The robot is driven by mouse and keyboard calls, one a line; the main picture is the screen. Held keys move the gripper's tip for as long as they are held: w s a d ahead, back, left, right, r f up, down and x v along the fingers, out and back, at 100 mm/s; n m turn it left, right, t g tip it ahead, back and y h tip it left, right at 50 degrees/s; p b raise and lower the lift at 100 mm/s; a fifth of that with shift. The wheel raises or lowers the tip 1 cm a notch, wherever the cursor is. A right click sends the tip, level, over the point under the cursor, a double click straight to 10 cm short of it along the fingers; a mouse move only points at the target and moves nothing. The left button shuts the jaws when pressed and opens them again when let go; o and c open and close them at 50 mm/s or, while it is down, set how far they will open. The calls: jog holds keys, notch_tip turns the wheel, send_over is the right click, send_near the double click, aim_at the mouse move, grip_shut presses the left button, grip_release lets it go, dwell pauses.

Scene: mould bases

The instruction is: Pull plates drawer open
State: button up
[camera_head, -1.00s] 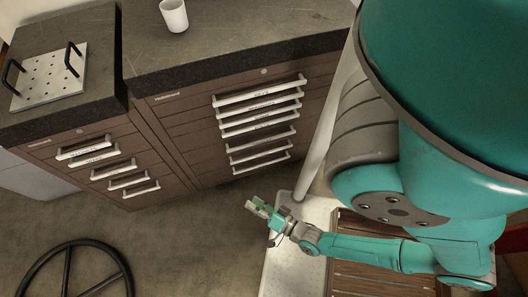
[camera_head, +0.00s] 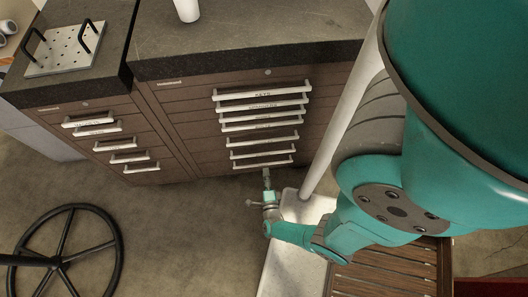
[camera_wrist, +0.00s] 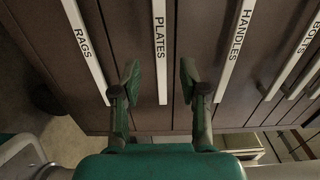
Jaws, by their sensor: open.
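The plates drawer handle (camera_wrist: 162,84) is a pale bar lettered PLATES, upright in the wrist view. My gripper (camera_wrist: 158,78) is open, with one green finger on each side of this bar. I see no finger touching it, and the remaining depth to it is hard to judge. The rags handle (camera_wrist: 84,45) is to the left of the fingers and the handles drawer's bar (camera_wrist: 236,50) to the right. In the head view my gripper (camera_head: 267,174) is at the lowest handles of the brown drawer cabinet (camera_head: 190,131).
The bolts handle (camera_wrist: 297,68) is farther right in the wrist view. A second drawer cabinet (camera_head: 95,155) stands left, with a perforated plate (camera_head: 62,55) on top. A white cup (camera_head: 187,10) is on the worktop.

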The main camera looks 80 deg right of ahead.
aim_at(263, 154)
jog(key=shift+x, duration=5.3)
grip_shut()
